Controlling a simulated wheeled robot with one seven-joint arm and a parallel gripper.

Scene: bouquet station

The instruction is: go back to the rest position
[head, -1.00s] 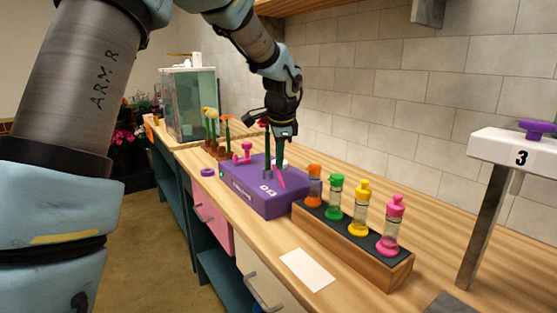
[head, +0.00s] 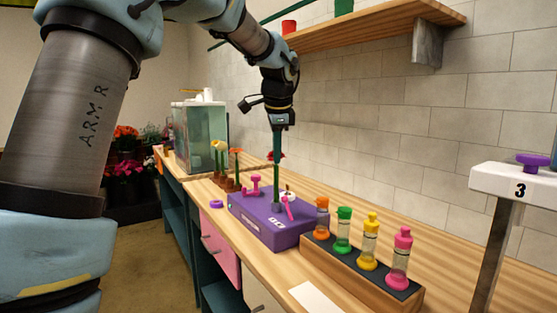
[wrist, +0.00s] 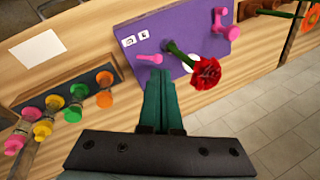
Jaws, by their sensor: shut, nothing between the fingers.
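My gripper (head: 277,156) hangs shut and empty above the purple box in the head view. In the wrist view its teal fingers (wrist: 161,76) are together with nothing between them. The purple box (head: 272,231) sits on the wooden bench and also shows in the wrist view (wrist: 190,15). A red flower (wrist: 207,72) on a green stem stands in the box, close beside the fingertips in the wrist picture. In the head view the flower is partly hidden behind my gripper. I cannot tell whether fingers and stem touch.
A wooden rack (head: 350,284) with several coloured bottles stands right of the box. Flowers in small pots (head: 229,184) and a glass tank (head: 202,135) stand farther back. A wall shelf (head: 375,30) hangs above the bench. A white stand marked 3 (head: 500,184) is at the right.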

